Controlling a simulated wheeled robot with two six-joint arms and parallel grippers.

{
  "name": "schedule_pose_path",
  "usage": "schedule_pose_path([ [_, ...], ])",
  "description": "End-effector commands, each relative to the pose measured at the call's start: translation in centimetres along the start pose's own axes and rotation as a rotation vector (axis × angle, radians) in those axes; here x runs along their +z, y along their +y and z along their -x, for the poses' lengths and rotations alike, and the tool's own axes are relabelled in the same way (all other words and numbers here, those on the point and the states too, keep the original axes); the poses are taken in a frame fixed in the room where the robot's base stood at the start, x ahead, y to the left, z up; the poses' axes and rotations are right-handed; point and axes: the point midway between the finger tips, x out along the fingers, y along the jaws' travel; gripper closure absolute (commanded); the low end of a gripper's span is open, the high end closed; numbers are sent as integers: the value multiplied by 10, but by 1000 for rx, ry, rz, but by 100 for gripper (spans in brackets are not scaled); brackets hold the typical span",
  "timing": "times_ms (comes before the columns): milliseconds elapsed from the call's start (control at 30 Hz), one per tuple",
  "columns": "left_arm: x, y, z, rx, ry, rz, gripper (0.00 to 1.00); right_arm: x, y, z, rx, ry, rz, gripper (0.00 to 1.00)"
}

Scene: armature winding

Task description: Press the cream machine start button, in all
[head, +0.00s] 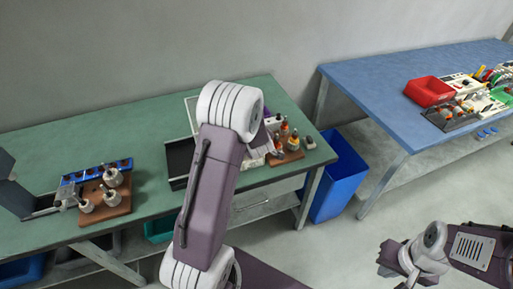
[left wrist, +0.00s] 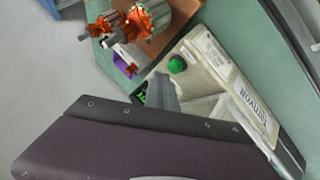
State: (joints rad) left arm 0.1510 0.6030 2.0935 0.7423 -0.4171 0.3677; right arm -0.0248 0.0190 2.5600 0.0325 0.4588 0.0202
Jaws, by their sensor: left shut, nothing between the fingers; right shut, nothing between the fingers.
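The cream machine (left wrist: 215,68) lies on the green bench in the left wrist view, with dark lettering on its side. Its round green start button (left wrist: 176,64) is on the top face, uncovered. My left gripper (left wrist: 160,90) shows as a narrow grey shape close to the button; I cannot tell whether it touches the machine. In the head view my left arm hides this gripper and most of the machine. My right gripper (head: 392,265) is shut and empty, low at the right over the floor, away from the benches.
Orange-wound armatures (left wrist: 140,22) stand beside the machine. At the left of the green bench (head: 150,170) are a brown board (head: 113,210) with metal parts and a blue rack (head: 95,172). A blue bin (head: 338,178) stands between this bench and the blue table (head: 385,85).

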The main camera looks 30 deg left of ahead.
Motion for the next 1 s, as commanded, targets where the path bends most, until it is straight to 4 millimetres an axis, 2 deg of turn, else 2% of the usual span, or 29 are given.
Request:
schedule_pose_path([
  [100,4,-4,-5,0,0,0,100,1,0,-6,0,0,0,100],
  [1000,7,-7,-9,0,0,0,100,1,0,-11,0,0,0,100],
])
